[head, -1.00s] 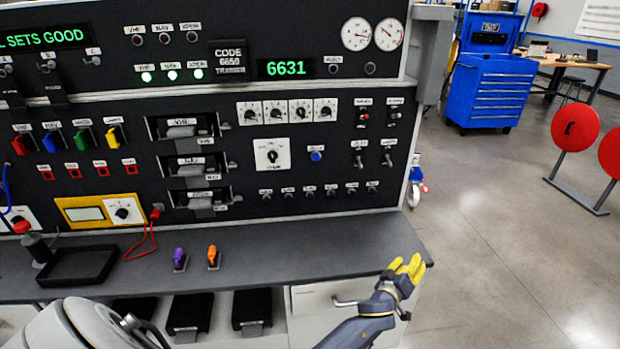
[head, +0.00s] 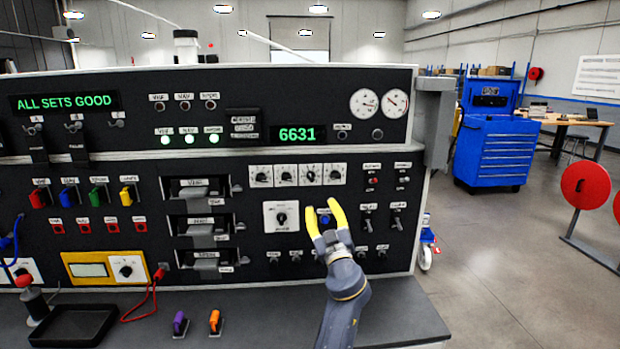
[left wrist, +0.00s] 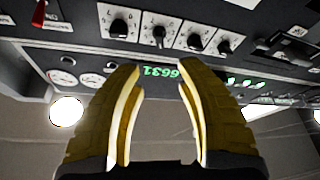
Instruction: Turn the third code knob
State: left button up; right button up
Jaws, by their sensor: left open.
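A row of four white-plated code knobs sits on the upright panel, under the green display (head: 297,135) reading 6631. The third code knob (head: 309,174) is second from the right in the head view. In the upside-down left wrist view it is the second from the left (left wrist: 157,33). My left gripper (head: 325,210) has yellow fingers, open and empty, pointing up in front of the panel below the knob row. Its fingers also show apart in the left wrist view (left wrist: 160,80), touching no knob. My right gripper is out of view.
A larger dial (head: 281,217) is left of my left gripper, and a blue button (head: 324,219) shows between its fingers. Toggle switches (head: 367,220) stand to its right. The desk (head: 260,325) below holds a black tray (head: 75,325) and purple and orange handles.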

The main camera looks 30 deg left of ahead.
aim_at(312, 179)
pick_arm(q)
jog(key=x, duration=1.5)
jog(key=shift+o, duration=0.3)
grip_shut()
